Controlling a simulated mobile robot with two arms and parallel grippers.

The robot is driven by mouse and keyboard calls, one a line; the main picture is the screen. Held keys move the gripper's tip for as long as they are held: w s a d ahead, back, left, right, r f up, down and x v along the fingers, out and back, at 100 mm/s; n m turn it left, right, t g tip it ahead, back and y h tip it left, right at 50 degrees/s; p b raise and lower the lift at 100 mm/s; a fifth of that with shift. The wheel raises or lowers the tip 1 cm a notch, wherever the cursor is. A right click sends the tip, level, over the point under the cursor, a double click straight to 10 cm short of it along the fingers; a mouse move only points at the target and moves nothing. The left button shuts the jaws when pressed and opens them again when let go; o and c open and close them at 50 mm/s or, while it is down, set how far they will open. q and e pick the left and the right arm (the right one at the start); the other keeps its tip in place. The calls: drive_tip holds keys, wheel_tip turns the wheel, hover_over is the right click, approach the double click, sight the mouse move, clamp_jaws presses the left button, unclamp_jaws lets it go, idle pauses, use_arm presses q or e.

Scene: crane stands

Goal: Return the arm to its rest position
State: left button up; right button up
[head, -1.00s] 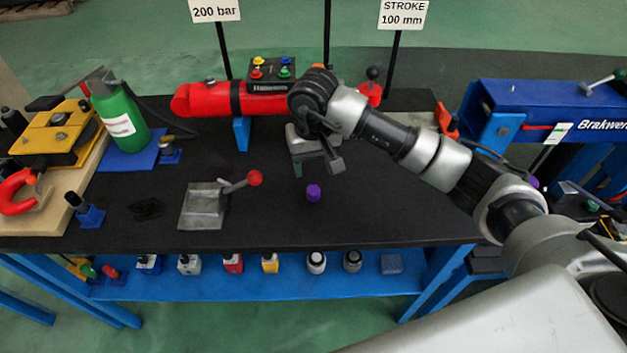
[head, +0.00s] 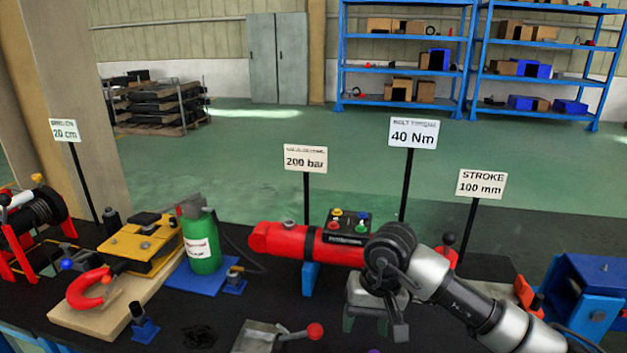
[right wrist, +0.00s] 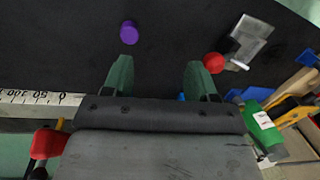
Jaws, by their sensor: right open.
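My right arm (head: 480,308) comes in from the lower right of the head view. Its gripper (head: 365,324) hangs over the black table, in front of the red cylinder. In the right wrist view the two green fingers of the right gripper (right wrist: 160,78) stand wide apart with nothing between them. A purple knob (right wrist: 129,33) is on the black table beyond the fingers, apart from them. In the head view only its top edge shows at the bottom. My left gripper is in neither view.
A red cylinder (head: 290,240) lies behind my right gripper. A grey plate with a red-knobbed lever (head: 258,338) is left of it. A green bottle (head: 201,243), a yellow clamp (head: 140,244) and a blue machine (head: 598,285) also stand here. Sign posts rise behind.

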drive_tip(key=s+a+r+m+g+y, duration=0.15)
drive_tip(key=s+a+m+y, duration=0.4)
drive_tip(key=a+y, duration=0.6)
wheel_tip(320, 180, up, 9)
drive_tip(key=s+a+m+t+y, duration=0.25)
drive_tip(key=m+t+y, duration=0.45)
drive_tip(key=m, duration=0.4)
drive_tip(key=w+d+f+m+t+h, duration=0.15)
drive_tip(key=d+m+t+h, duration=0.55)
drive_tip(key=m, duration=0.9)
drive_tip(key=w+d+f+m+t+h, duration=0.1)
drive_tip(key=w+d+m+t+h, duration=0.2)
drive_tip(key=d+m+t+h, duration=0.8)
drive_tip(key=s+d+f+m+g+h, duration=0.1)
drive_tip(key=s+f+m+g+h, duration=0.15)
drive_tip(key=f+m+g, duration=0.5)
drive_tip(key=s+d+f+m+g+h, duration=0.1)
drive_tip(key=s+d+f+m+g, duration=0.3)
drive_tip(key=m, duration=0.6)
drive_tip(key=s+f+m+g+y, duration=0.1)
drive_tip(key=s+f+m+g, duration=0.85)
drive_tip(key=s, duration=0.65)
wheel_tip(320, 180, down, 29)
drive_tip(key=s+n, duration=0.2)
drive_tip(key=s+d+f+g, duration=0.1)
drive_tip(key=s+d+f, duration=0.1)
drive_tip(key=s+f, duration=1.1)
drive_tip(key=shift+s+f+p, duration=0.4)
drive_tip(key=shift+s+p, duration=0.05)
drive_tip(key=shift+s, duration=0.55)
